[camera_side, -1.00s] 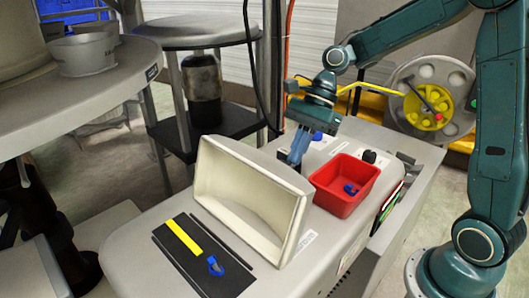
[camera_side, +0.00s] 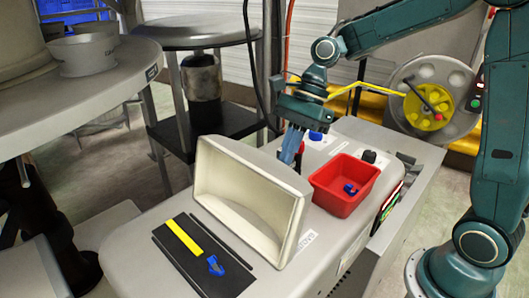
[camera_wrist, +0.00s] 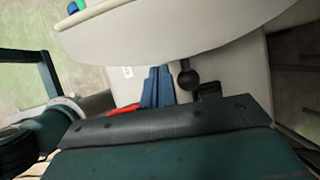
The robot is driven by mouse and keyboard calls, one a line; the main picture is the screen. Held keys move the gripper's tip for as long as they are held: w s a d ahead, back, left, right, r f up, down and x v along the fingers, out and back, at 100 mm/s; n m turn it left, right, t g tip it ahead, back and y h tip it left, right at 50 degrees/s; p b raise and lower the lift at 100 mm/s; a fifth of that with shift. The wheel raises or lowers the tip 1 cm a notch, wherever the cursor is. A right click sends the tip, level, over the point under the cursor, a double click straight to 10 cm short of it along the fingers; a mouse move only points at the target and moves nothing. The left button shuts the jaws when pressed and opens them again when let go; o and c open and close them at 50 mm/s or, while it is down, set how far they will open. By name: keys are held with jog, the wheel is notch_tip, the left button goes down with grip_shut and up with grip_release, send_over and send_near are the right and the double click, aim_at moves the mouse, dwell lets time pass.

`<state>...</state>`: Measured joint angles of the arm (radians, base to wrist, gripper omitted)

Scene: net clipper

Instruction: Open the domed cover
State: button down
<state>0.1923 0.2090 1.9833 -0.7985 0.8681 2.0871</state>
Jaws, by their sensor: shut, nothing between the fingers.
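The domed cover (camera_side: 219,147) is a beige hollow shell on the grey machine. In the side view it stands tilted up with its hollow side facing the camera, the bed in front of it exposed. It also fills the top of the wrist view (camera_wrist: 175,30). My gripper (camera_side: 288,160) is behind the cover, pointing down, its blue fingers together and empty.
A red tray (camera_side: 335,200) holding a blue piece sits right of the cover. A black plate (camera_side: 195,270) with a yellow strip and a blue clip lies in front. A black knob (camera_side: 369,156) and a blue knob (camera_side: 316,135) are behind the tray. A round stool (camera_side: 192,32) stands behind.

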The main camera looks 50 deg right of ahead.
jog(key=shift+a+r+h, duration=1)
jog(key=shift+a+r, duration=0.2)
jog(key=shift+a, duration=0.3)
jog(key=shift+d, duration=0.15)
jog(key=shift+d+f, duration=0.1)
jog(key=shift+d, duration=0.65)
send_near(276, 163)
jog(key=d+r, duration=0.3)
jog(key=d, duration=0.2)
jog(key=shift+s, duration=0.2)
jog(key=shift+d+r, duration=0.1)
jog(key=shift+r, duration=0.05)
jog(key=shift+s, duration=0.1)
